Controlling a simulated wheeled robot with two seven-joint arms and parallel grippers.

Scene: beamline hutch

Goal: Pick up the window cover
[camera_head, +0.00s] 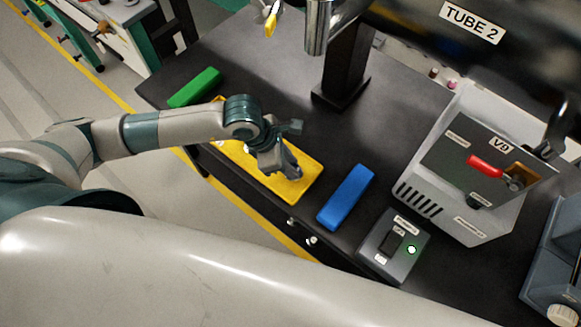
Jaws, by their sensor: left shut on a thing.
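My left gripper (290,172) reaches in from the left over the yellow tray (306,184), pointing down at its right half. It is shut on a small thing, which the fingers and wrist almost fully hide. I take this to be the window cover, but its shape and colour cannot be made out. I cannot tell whether it touches the tray floor. My right gripper is not in view.
A green block (195,87) lies behind the tray, and a blue block (346,197) lies to its right. A switch box (394,246) and the V9 unit (470,190) stand further right. A dark post (345,70) rises behind. The black table (400,110) has bare room between.

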